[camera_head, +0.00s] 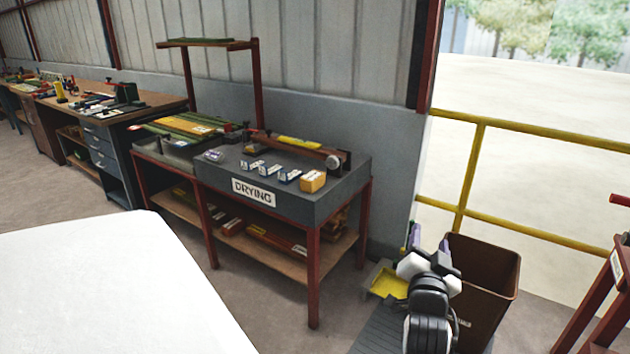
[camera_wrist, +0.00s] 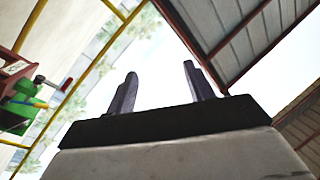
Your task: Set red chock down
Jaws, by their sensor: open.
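My gripper (camera_head: 413,236) is at the lower right of the head view, in front of a brown bin. In the wrist view, its two dark purple fingers (camera_wrist: 161,80) stand apart with only bright background between them. The gripper is open and empty. I cannot pick out a red chock for certain in either view. A red handle-like piece (camera_wrist: 66,86) shows beside a green device (camera_wrist: 22,105) at the left of the wrist view, well away from the fingers.
A grey-topped table marked DRYING (camera_head: 335,192) holds small labelled boxes, an orange block (camera_head: 313,181) and a long reddish-brown piece. The brown bin (camera_head: 490,262), a yellow tray (camera_head: 388,283) and a yellow railing (camera_head: 545,135) are near my arm. A large white surface (camera_head: 110,290) fills the lower left.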

